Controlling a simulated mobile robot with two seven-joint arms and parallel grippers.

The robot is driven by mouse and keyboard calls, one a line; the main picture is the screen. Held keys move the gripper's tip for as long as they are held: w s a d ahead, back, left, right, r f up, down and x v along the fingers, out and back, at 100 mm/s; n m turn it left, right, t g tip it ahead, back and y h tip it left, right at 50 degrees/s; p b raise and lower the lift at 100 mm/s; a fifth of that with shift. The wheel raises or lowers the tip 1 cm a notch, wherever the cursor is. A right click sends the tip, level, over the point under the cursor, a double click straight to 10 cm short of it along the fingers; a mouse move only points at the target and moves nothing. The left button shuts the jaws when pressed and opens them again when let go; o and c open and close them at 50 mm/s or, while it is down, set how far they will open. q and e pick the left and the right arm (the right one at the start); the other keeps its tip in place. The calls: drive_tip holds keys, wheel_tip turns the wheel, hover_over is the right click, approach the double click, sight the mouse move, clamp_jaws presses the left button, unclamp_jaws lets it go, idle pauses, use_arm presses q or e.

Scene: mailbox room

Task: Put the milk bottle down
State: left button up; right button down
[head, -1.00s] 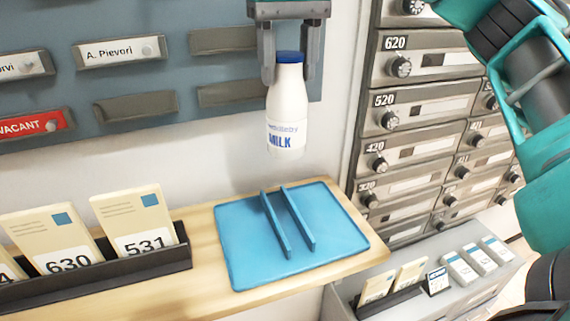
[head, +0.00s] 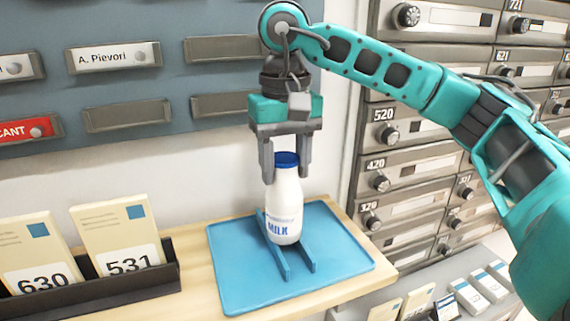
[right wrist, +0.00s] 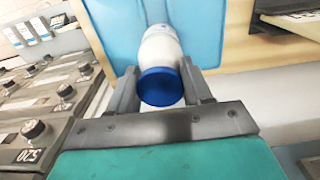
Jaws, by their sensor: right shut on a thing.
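The white milk bottle (head: 284,208) has a blue cap and blue MILK lettering. It stands upright at the blue tray (head: 345,262), between two raised blue rails (head: 299,252). I cannot tell whether its base touches the tray. My right gripper (head: 286,178) comes from above and is shut on the bottle's upper part, just below the cap. In the right wrist view the bottle's blue cap (right wrist: 160,86) sits between the fingers, with the blue tray (right wrist: 112,30) beyond. My left gripper is not in view.
The tray lies on a wooden shelf (head: 200,300) against the wall. A black holder (head: 110,297) with numbered envelopes stands at the left. Metal mailboxes (head: 400,170) rise at the right, above a lower grey ledge with small boxes (head: 470,296).

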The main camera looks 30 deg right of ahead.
drive_tip(key=shift+r, duration=0.1)
drive_tip(key=shift+c, duration=2.4)
unclamp_jaws()
